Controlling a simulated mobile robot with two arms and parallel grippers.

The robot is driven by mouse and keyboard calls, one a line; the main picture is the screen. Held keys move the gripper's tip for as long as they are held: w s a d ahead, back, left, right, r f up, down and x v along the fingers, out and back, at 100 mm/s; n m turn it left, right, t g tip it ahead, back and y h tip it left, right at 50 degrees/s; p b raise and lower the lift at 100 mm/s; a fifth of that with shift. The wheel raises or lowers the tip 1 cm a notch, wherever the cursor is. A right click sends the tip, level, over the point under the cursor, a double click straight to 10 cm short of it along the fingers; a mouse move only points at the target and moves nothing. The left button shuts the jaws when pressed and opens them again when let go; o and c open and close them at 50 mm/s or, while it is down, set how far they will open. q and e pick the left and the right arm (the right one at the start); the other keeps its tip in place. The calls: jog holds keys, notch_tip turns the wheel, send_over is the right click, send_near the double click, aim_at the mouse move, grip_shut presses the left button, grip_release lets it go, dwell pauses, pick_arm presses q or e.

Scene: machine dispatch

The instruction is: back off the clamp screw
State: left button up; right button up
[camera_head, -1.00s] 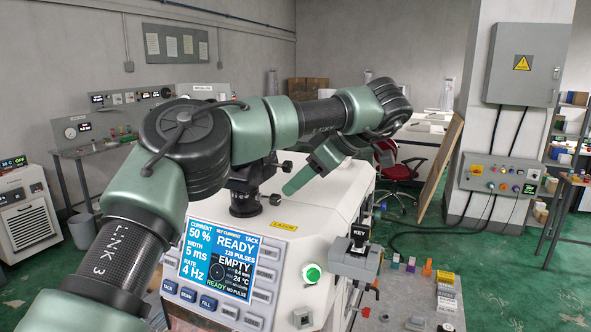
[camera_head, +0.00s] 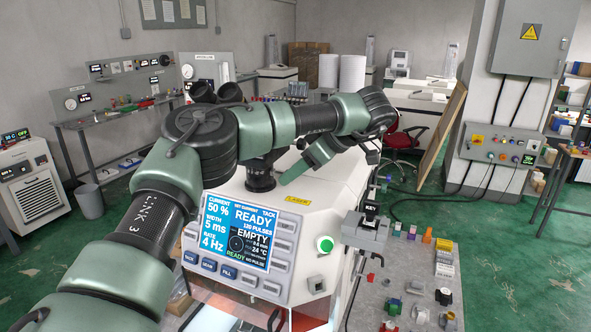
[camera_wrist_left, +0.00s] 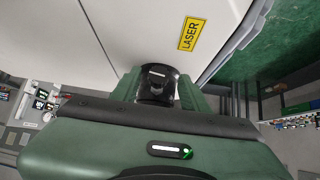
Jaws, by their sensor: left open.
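The clamp screw cannot be made out for certain in either view. A black round mount (camera_head: 261,178) stands on top of the white laser machine (camera_head: 325,185), partly behind my left arm. My left gripper (camera_head: 287,178) points down-left, its green fingertips close to the right side of this mount. In the left wrist view my open left gripper (camera_wrist_left: 158,92) has a green finger on each side of a black cylindrical part (camera_wrist_left: 157,78). Whether the fingers touch it cannot be told. Two black eyepiece-like ends (camera_head: 215,92) show above my arm. My right gripper is not seen.
The machine's control panel (camera_head: 236,240) reads READY and EMPTY. A key block (camera_head: 368,222) sits right of it. A grey bench (camera_head: 400,285) at lower right holds several small coloured parts. A red chair (camera_head: 402,148) stands behind.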

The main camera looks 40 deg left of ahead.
pick_arm(q)
jog(key=shift+d, duration=0.1)
jog(key=shift+w, duration=0.15)
jog(key=shift+c, duration=0.6)
jog(key=c, duration=0.6)
grip_shut()
jog(key=shift+f+b, duration=0.1)
jog(key=shift+b, duration=0.35)
jog(key=t+b, duration=0.1)
jog(key=b, duration=0.2)
jog(key=n+t+y+b, duration=0.1)
jog(key=t+b, duration=0.1)
jog(key=b, duration=0.1)
jog(key=s+n+t+b, duration=0.1)
jog(key=b, duration=0.2)
jog(key=shift+d+f+y, duration=0.1)
jog(key=shift+f+y, duration=0.2)
jog(key=shift+r+n+t+b, duration=0.25)
jog(key=shift+n+t+b, duration=0.3)
jog(key=shift+b, duration=0.45)
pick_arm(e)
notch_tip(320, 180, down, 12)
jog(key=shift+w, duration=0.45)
